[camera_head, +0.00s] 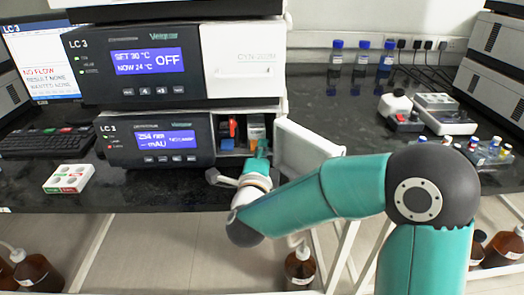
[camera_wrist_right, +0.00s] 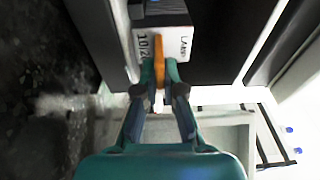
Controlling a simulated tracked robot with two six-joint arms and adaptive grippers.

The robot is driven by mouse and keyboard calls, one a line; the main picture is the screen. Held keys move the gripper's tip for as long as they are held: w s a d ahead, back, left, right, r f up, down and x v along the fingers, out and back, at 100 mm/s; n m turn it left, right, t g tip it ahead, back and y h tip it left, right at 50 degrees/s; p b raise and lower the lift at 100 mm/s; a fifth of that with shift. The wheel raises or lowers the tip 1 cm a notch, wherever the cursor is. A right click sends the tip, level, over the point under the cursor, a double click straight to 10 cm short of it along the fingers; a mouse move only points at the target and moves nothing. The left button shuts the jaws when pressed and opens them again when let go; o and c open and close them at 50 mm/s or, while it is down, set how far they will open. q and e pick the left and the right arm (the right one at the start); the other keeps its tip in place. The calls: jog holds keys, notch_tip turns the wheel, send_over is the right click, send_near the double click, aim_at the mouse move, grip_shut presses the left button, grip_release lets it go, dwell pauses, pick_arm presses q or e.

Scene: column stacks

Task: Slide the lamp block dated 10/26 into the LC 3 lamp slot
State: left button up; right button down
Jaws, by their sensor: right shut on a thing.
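The lamp block (camera_wrist_right: 178,43) has a white label reading LAMP and 10/26 in the right wrist view. My right gripper (camera_wrist_right: 159,68) is shut on its orange tab. In the head view the block (camera_head: 256,132) is at the right part of the open bay of the lower LC 3 unit (camera_head: 157,140). My right gripper (camera_head: 262,150) is just in front of it. How deep the block sits in the slot cannot be told. My left gripper is not in view.
The bay's white door (camera_head: 308,150) stands open to the right. An orange-red part (camera_head: 232,127) shows in the bay's left part. A small white and green box (camera_head: 68,178) lies on the bench at left. Blue-capped bottles (camera_head: 361,60) stand at the back.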

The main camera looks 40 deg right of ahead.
jog(key=c, duration=1.2)
grip_release()
jog(key=shift+s, duration=0.1)
